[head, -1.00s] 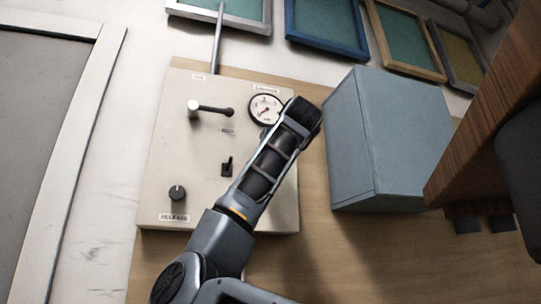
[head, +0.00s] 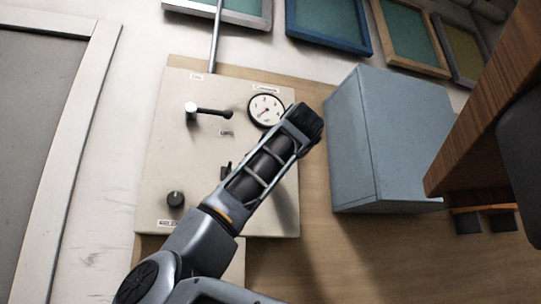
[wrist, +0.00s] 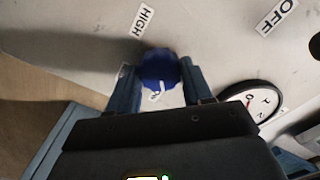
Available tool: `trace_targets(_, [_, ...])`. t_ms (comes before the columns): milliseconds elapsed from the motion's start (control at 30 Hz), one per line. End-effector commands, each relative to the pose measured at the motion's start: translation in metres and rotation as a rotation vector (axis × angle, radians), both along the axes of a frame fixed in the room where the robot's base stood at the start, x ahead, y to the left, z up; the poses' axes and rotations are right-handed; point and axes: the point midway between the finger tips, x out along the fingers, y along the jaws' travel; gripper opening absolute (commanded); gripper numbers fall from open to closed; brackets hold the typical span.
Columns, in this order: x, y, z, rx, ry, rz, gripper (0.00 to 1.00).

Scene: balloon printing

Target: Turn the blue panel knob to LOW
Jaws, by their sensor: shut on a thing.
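The blue knob (wrist: 160,66) sits on the pale panel in the wrist view, between the two fingers of my gripper (wrist: 160,82). The fingers are shut on its sides. A white mark on the knob points toward the bottom of the picture, close to a small, partly hidden label (wrist: 154,97) whose word I cannot read surely. The HIGH label (wrist: 143,20) is above the knob, and the OFF label (wrist: 277,15) is at upper right. In the head view the panel (head: 165,150) shows, but my arm hides the knob and the fingertips.
A round dial gauge (head: 266,110) is beside my wrist. A lever (head: 208,111), a small black switch (head: 226,170) and a black knob (head: 175,198) are on the panel. A blue-grey box (head: 385,140) stands to the right. Framed screens (head: 325,25) lie at the back.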

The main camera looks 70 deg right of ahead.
Motion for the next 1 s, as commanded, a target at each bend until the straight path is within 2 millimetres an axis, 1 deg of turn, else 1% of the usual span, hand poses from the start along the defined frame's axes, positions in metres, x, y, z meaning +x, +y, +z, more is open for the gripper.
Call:
trace_targets(200, [-0.0004, 0.0001, 0.0011, 0.077, -0.092, 0.000, 0.20])
trace_targets(400, [-0.0003, 0.0002, 0.0005, 0.118, -0.138, 0.000, 0.20])
trace_targets(933, [-0.0007, -0.0003, -0.0004, 0.133, -0.155, -0.001, 0.20])
trace_targets(967, [-0.0007, -0.0003, -0.0004, 0.133, -0.155, -0.001, 0.51])
trace_targets(1000, [-0.0007, -0.0003, -0.0004, 0.133, -0.155, -0.001, 0.55])
